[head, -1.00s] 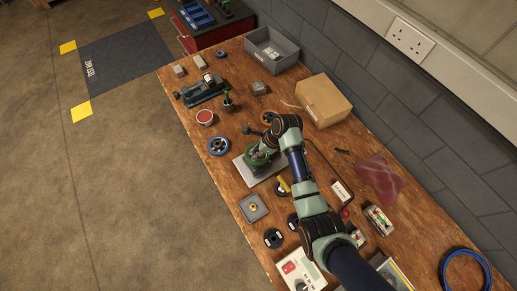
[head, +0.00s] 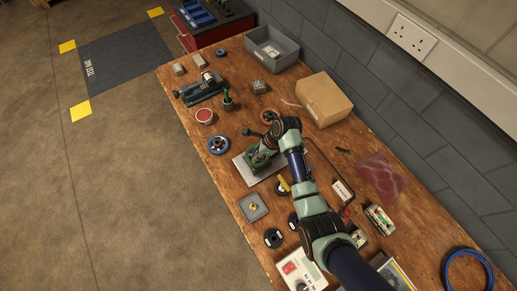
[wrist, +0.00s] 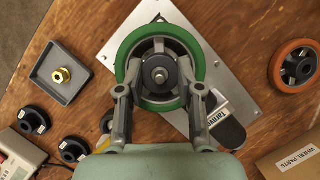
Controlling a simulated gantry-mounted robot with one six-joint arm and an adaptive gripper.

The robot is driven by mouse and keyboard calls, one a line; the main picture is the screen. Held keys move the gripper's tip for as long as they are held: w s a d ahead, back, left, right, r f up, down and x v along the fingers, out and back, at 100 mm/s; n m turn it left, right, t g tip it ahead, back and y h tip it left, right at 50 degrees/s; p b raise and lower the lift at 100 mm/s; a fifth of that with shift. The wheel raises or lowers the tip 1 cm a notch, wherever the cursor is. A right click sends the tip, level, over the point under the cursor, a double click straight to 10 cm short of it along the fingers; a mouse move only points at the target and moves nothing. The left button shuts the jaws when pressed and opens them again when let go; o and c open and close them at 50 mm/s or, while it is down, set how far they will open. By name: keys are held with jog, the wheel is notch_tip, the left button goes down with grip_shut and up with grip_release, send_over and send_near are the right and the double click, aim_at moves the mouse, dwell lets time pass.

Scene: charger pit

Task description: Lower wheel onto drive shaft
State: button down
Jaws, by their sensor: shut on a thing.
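The green-rimmed wheel (wrist: 125,68) with a grey spoked hub is in my gripper (wrist: 160,89), one finger on each side of its near half. The gripper is shut on it. In the wrist view the wheel lies face-on over the light metal plate (wrist: 112,43), and a round grey shaft end (wrist: 160,75) shows at its centre. How far down the shaft the wheel sits cannot be told. In the head view the wheel (head: 257,163) is partly hidden by my wrist, over the plate (head: 240,168).
A brass nut (wrist: 61,75) sits in a square grey tray (wrist: 80,91) left of the plate. An orange wheel (wrist: 296,66) lies to the right, near a cardboard box (wrist: 297,154). A dark labelled part (wrist: 224,127) is on the plate's near side. A blue wheel (head: 219,146) lies beyond.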

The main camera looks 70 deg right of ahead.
jog(key=shift+f, duration=0.15)
dwell(0.5)
jog(key=c, duration=0.7)
grip_release()
jog(key=shift+c, duration=0.3)
jog(key=shift+c, duration=1.4)
notch_tip(320, 180, up, 6)
jog(key=p, duration=0.7)
